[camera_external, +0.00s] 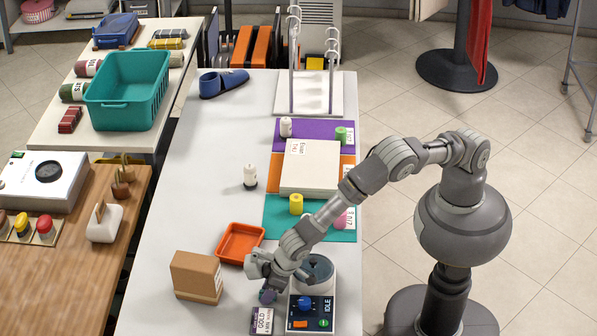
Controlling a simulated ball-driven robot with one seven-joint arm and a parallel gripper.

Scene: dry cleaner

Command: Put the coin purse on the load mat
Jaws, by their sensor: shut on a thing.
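My gripper (266,286) points down near the front of the white table, left of the small machine with the blue knob. It is shut on a small purplish rounded thing, which I take for the coin purse (268,296); the fingers hide most of it. Just below it in the picture lies a small dark purple mat (255,323) with a white printed label, the likeliest load mat; its lettering is too small to read surely. The purse shows just beyond the mat's far edge. I cannot tell whether it touches the table.
A cardboard box (197,276) and an orange tray (240,242) stand left of my gripper. The dark-topped machine (312,305) stands close on the right. Teal, orange and purple mats carry a white box (310,166) and small containers farther back. The table's left middle is mostly clear.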

